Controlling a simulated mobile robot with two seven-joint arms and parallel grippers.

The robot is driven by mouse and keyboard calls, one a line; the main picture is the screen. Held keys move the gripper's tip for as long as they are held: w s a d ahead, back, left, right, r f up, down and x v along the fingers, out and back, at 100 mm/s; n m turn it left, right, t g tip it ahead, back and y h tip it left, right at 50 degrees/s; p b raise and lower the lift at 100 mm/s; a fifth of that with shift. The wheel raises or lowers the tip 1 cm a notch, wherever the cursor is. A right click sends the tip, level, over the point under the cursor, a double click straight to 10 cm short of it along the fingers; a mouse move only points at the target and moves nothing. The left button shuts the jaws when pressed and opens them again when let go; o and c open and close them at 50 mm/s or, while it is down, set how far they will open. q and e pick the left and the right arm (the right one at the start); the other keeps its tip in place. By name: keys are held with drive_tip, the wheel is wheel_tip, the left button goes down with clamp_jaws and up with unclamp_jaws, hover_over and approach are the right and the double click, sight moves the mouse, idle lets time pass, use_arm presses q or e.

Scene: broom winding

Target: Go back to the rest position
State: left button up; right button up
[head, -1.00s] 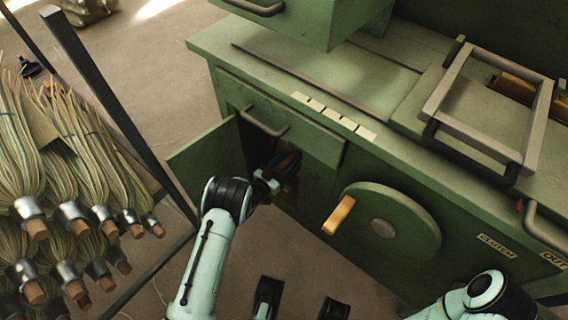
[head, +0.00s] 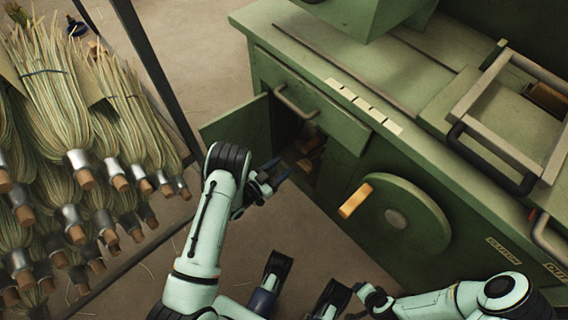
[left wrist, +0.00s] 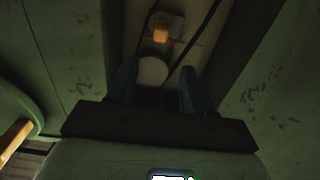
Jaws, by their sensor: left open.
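My left gripper (head: 272,178) is just in front of the open compartment (head: 308,158) of the green machine. Its two dark blue fingers are apart, and nothing is held between them. In the left wrist view the open fingers (left wrist: 158,88) point into a dark space. A pale round piece (left wrist: 153,71) and a small orange piece (left wrist: 161,33) lie beyond them. My right arm (head: 440,305) comes in low from the right. Its dark gripper (head: 364,298) is small near the bottom edge, and its jaw state is unclear.
The compartment's green door (head: 235,132) stands open beside my left arm. A wheel with an orange handle (head: 355,200) is on the machine's front. A rack of straw bundles (head: 75,110) with a dark post (head: 140,65) stands at left. Bare floor (head: 205,60) lies between.

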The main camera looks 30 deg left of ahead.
idle(0.4)
